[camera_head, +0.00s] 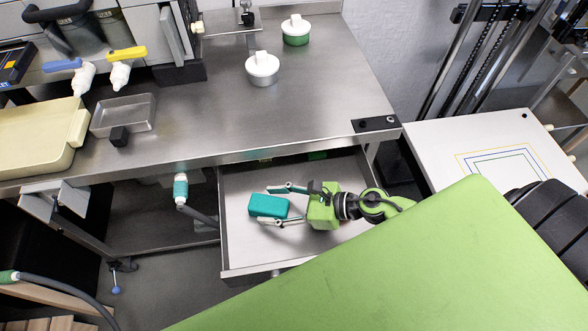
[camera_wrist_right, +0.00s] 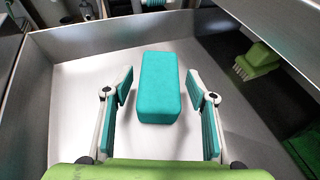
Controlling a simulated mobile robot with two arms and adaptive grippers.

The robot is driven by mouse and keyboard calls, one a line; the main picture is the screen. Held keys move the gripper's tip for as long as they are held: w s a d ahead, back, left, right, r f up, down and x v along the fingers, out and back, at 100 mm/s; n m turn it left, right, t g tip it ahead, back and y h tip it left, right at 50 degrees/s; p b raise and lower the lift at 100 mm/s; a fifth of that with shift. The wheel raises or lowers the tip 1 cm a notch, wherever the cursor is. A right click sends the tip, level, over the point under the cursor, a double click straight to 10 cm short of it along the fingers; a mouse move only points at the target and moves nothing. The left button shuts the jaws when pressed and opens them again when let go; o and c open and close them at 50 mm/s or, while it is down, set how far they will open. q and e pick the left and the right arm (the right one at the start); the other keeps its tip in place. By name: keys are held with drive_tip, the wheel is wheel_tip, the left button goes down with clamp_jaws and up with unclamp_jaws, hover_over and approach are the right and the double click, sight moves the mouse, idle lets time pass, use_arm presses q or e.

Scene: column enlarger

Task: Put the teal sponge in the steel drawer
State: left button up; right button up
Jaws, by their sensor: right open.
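The teal sponge (camera_head: 268,206) is inside the open steel drawer (camera_head: 240,258), under the steel table. It also shows in the right wrist view (camera_wrist_right: 158,86), where it looks to rest on the drawer floor (camera_wrist_right: 85,100). My right gripper (camera_head: 284,205) reaches into the drawer from the right and is open. In the right wrist view its fingertips (camera_wrist_right: 160,88) stand on either side of the sponge's near part, with gaps on both sides. My left gripper is not in view.
A green brush (camera_wrist_right: 257,60) lies at the drawer's right side in the right wrist view. The steel table (camera_head: 200,120) overhangs the drawer's back. It bears a cream tray (camera_head: 35,140), a small metal tray (camera_head: 130,108) and lidded pots (camera_head: 262,68). Drawer floor around the sponge is clear.

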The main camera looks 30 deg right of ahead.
drive_tip(key=b+v, duration=0.2)
drive_tip(key=v, duration=0.7)
drive_tip(key=shift+s+d, duration=0.3)
drive_tip(key=shift+v, duration=0.75)
drive_tip(key=shift+r, duration=0.15)
